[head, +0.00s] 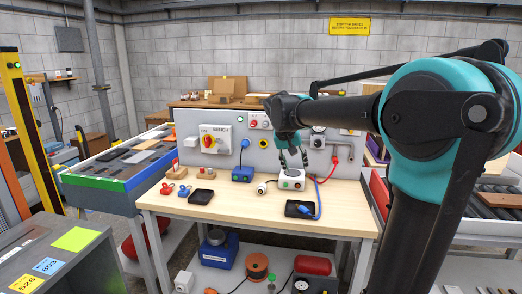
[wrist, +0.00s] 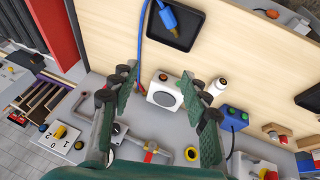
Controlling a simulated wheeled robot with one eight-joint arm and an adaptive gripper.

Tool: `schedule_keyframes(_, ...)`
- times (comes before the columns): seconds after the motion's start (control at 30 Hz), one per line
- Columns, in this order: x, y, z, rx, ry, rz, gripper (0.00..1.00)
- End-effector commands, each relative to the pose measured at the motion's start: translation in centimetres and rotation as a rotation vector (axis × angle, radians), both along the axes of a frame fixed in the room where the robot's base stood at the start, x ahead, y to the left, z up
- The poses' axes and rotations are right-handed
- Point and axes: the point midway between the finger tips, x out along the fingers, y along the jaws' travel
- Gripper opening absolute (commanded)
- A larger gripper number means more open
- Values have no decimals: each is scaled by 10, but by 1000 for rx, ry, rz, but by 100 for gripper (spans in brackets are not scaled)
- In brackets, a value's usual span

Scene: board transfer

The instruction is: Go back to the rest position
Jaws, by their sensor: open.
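My gripper (head: 294,158) is open and empty, fingers pointing down above the worktable, in front of the grey upright board (head: 226,157). In the wrist view my gripper (wrist: 162,88) shows two dark green fingers spread apart. Between and beyond them is a white box (wrist: 162,100) with a round grey top and an orange button. The same white box (head: 291,182) stands on the table below my gripper in the head view. My arm reaches in from the right and hides part of the board.
A black tray (head: 291,211) with a blue plug (head: 305,210) lies at the table's front right. Another black tray (head: 201,197), a blue box (head: 242,174) and a white cylindrical piece (head: 262,188) are on the table (head: 232,207). A blue-sided bench (head: 110,178) stands left.

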Motion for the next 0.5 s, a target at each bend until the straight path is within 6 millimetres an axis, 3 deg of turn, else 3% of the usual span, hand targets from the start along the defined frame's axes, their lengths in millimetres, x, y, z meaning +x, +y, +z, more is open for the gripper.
schedule_keyframes(0.27,-33,-21,-44,41,16,25,46)
schedule_keyframes(0.5,-88,-46,-107,102,27,66,46)
